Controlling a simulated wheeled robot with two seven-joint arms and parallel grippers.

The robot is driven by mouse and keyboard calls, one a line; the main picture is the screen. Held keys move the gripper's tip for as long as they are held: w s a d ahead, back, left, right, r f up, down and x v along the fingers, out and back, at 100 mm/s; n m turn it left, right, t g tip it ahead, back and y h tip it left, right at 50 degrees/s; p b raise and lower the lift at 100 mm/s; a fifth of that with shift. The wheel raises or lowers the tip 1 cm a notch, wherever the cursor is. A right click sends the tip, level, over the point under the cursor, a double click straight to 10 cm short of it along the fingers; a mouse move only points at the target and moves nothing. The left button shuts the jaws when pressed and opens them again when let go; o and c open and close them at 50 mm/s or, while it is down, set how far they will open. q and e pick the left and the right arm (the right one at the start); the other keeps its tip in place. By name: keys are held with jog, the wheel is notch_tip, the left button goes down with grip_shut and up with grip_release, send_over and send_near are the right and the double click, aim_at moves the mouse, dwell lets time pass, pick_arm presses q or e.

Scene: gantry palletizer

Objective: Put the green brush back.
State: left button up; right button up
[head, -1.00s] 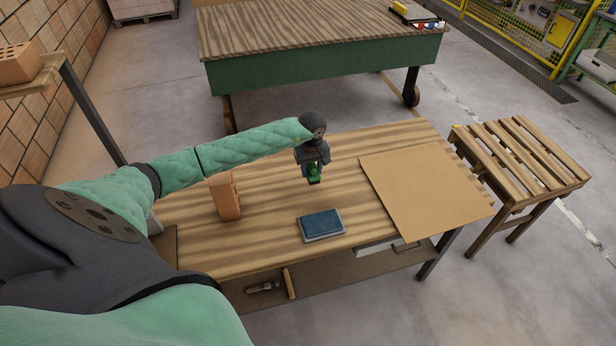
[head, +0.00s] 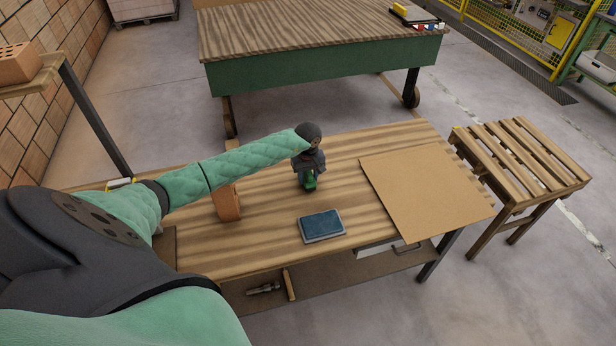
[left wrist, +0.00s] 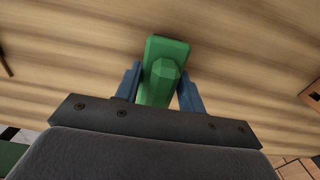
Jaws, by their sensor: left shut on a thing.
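The green brush (left wrist: 165,70) is between the two blue fingers of my left gripper (left wrist: 158,92) in the left wrist view. The gripper is shut on it. In the head view my left gripper (head: 308,183) points down over the middle of the wooden table (head: 265,215), with the green of the brush (head: 310,179) showing at its tip. The brush is at or just above the table top; I cannot tell if it touches. Its underside is hidden. My right gripper is not in view.
A blue pad (head: 322,225) lies in front of the gripper. A brick (head: 226,203) stands to the left, partly behind my arm. A brown board (head: 425,193) covers the table's right part. A hammer (head: 288,284) lies on the lower shelf. A slatted stand (head: 520,160) is at right.

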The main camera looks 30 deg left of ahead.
pick_arm(q)
jog(key=shift+f, duration=0.1)
jog(key=o, duration=1.1)
